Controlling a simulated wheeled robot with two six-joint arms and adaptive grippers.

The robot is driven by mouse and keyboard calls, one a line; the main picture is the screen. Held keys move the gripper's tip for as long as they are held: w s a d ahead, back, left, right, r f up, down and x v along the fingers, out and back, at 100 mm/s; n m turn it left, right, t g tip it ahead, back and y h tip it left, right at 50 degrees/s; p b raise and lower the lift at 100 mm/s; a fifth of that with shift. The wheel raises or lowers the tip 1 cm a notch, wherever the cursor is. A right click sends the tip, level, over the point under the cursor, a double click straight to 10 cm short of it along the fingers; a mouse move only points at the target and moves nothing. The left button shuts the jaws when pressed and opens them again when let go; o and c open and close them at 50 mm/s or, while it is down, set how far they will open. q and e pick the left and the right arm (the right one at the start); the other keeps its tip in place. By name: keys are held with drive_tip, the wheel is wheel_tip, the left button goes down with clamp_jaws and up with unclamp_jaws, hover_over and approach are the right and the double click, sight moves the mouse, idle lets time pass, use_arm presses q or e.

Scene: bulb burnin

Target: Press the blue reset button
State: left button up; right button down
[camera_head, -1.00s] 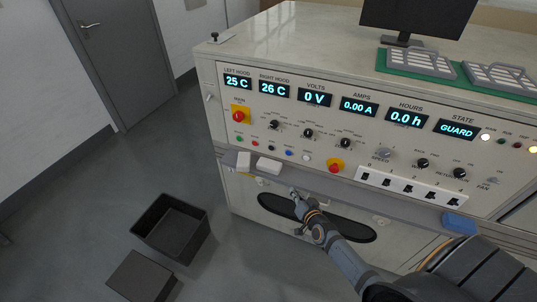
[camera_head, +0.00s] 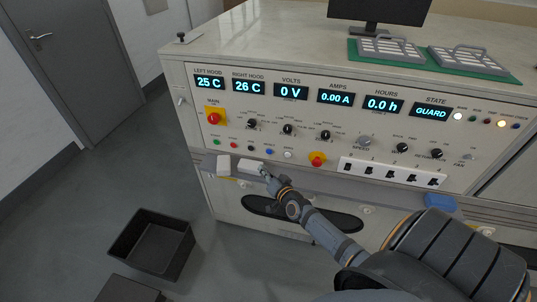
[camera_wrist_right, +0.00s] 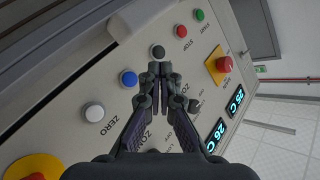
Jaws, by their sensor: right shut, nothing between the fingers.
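The blue button (camera_head: 269,151) sits in the lower row of the console panel, between a black button (camera_head: 250,148) and a white button (camera_head: 288,154). In the right wrist view the blue button (camera_wrist_right: 128,78) is just left of my fingertips. My right gripper (camera_head: 266,173) is shut and empty, in front of the panel just below the blue button in the head view. In the wrist view its fingertips (camera_wrist_right: 160,69) appear between the blue and black buttons. I cannot tell the exact gap to the panel. My left gripper is not in view.
Two white blocks (camera_head: 250,167) lie on the ledge under the buttons, close to my right gripper. A red emergency knob (camera_head: 317,159) and a white switch bank (camera_head: 392,174) are to the right. A blue block (camera_head: 440,201) lies further right. A dark bin (camera_head: 152,246) stands on the floor.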

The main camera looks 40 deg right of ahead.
sight(269, 151)
drive_tip(key=w+d+b, duration=0.1)
drive_tip(key=d, duration=0.1)
drive_tip(key=w+d+b, duration=0.1)
drive_tip(key=w, duration=0.1)
drive_tip(key=shift+w+d+f, duration=0.1)
drive_tip(key=shift+d+f, duration=0.1)
drive_tip(key=shift+d, duration=0.15)
drive_tip(key=shift+w+d+r+b, duration=0.15)
drive_tip(key=shift+w+d+b, duration=0.3)
drive_tip(key=shift+d, duration=0.1)
idle(0.7)
drive_tip(key=shift+w+d, duration=0.25)
drive_tip(key=shift+d, duration=0.05)
